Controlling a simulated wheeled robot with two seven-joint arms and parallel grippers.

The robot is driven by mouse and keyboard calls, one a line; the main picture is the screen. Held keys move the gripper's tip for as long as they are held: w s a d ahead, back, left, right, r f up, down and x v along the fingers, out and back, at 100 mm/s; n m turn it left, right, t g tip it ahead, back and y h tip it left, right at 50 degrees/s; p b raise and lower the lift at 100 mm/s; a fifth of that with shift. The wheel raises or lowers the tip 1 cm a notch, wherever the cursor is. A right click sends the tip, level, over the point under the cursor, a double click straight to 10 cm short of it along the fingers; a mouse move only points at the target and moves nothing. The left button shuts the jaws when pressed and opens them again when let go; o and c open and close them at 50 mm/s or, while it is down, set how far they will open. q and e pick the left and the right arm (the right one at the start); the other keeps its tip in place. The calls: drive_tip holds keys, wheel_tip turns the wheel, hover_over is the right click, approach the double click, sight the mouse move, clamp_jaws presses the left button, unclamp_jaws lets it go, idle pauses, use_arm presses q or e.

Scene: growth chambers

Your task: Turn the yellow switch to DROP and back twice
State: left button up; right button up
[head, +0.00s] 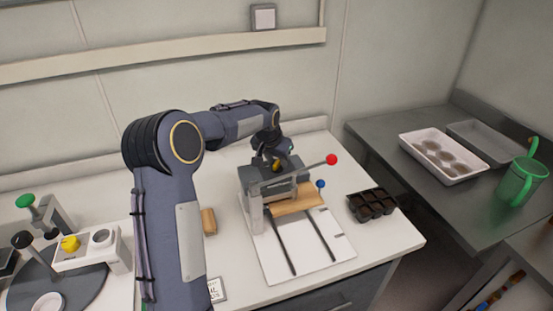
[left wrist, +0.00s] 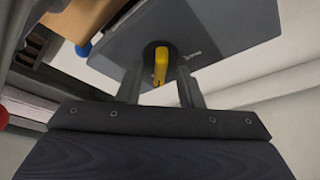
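The yellow switch (left wrist: 160,63) is a narrow handle on a dark round base on the top of a grey press-like machine (left wrist: 215,38). In the head view the machine (head: 252,180) stands on the white counter, and a bit of the yellow switch (head: 278,167) shows at its top. My left gripper (left wrist: 158,82) is open, with one finger on each side of the switch and gaps between. It reaches down over the machine in the head view (head: 268,152). The switch's position labels are not readable. My right gripper is not in view.
A red-knobbed lever (head: 331,160) and a blue-knobbed lever (head: 320,184) stick out from the machine. A wooden block (head: 298,202) and a black cell tray (head: 372,205) lie near. Another yellow knob (head: 70,243) sits on a white unit at left.

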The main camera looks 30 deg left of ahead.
use_arm(q)
clamp_jaws()
